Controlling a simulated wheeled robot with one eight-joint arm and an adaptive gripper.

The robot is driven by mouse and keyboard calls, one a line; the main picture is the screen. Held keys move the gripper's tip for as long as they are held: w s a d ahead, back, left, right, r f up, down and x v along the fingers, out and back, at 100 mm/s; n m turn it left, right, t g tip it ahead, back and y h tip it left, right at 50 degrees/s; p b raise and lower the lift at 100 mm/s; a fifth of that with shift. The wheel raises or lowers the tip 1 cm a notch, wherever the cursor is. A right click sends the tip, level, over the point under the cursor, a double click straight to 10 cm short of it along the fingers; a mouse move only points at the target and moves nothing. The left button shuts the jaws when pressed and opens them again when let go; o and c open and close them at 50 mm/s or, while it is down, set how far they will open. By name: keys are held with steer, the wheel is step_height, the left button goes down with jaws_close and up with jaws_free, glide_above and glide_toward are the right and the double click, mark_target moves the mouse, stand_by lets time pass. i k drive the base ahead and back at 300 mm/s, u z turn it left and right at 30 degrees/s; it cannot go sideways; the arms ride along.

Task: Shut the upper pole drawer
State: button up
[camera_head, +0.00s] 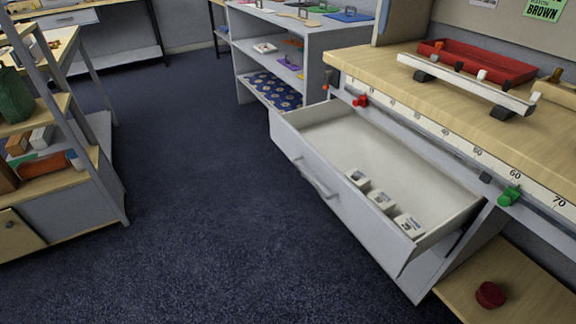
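A wide light-grey drawer (352,210) is pulled far out from under the wooden bench top (455,100) at the right. I take it to be the upper pole drawer. Its front faces the open floor at the lower left and carries a bar handle (317,181). Three small white boxes (381,199) lie inside, along the front wall toward the near end. The rest of the drawer floor is bare. A grey surface (428,275) shows below the drawer's near end; I cannot tell whether it is a lower drawer. My gripper is not in view.
A numbered scale (480,158) with a red slider (361,100) and a green slider (509,195) runs along the bench edge. A red disc (490,295) lies on a low wooden shelf. Shelves (65,170) stand at the left. Blue carpet (215,230) before the drawer is clear.

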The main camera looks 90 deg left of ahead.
mark_target(325, 140)
steer(key=u, duration=3.6)
steer(key=k, duration=0.5)
steer(key=u, duration=0.5)
steer(key=i, duration=0.85)
